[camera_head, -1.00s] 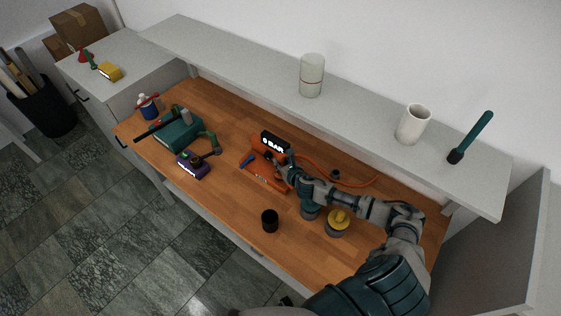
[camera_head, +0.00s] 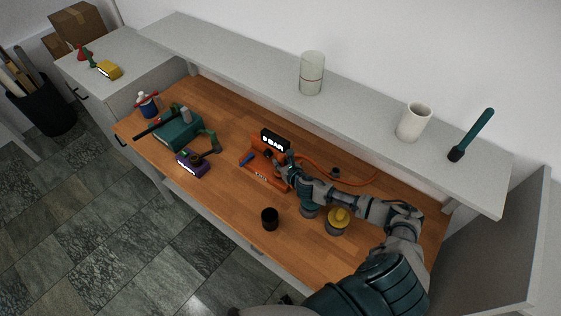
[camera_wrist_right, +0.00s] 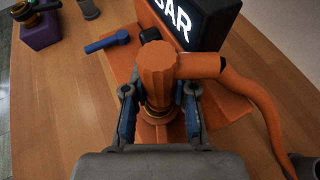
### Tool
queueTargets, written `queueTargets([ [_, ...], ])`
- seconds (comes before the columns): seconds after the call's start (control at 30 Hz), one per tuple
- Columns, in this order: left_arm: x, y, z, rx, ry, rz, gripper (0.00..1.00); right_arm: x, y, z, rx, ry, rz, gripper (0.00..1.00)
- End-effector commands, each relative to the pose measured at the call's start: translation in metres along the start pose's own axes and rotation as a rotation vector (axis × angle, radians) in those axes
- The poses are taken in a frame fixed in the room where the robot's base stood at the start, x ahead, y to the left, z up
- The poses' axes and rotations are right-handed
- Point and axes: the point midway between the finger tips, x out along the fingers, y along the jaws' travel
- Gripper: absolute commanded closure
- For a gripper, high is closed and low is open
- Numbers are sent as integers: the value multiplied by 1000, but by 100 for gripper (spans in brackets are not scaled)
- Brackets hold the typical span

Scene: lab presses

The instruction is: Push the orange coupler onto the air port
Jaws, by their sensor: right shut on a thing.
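The orange coupler (camera_wrist_right: 158,68) has a ribbed top and stands upright between my right gripper's fingers in the right wrist view. My right gripper (camera_wrist_right: 158,97) is shut on it. An orange hose (camera_wrist_right: 235,82) runs off its right side through a black collar. A brass-coloured ring (camera_wrist_right: 158,112) shows just below the coupler, between the fingers. I cannot tell whether it belongs to the air port or how the coupler is seated. In the head view my right gripper (camera_head: 284,160) is at the right side of the orange press (camera_head: 264,172). My left gripper is not in view.
A lit BAR display (camera_head: 275,141) stands behind the press, close to the gripper. A blue lever (camera_head: 247,159) is at the left. A black cup (camera_head: 270,218) and a yellow-topped object (camera_head: 338,218) stand nearer me. A shelf (camera_head: 360,110) runs along the back.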

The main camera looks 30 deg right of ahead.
Motion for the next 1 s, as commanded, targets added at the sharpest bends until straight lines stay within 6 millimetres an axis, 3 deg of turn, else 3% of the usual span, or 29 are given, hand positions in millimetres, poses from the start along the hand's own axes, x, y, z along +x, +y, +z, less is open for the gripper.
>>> queueTargets([
  [0.7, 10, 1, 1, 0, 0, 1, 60, 8, -1, -17, 0, 0, -2, 100],
  [0.73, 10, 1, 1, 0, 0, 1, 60, 8, -1, -17, -1, 0, -2, 72],
  [0.83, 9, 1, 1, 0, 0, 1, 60, 7, -1, -16, 0, 0, -2, 46],
  [1.0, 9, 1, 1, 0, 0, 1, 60, 7, -1, -16, 0, 0, -2, 45],
])
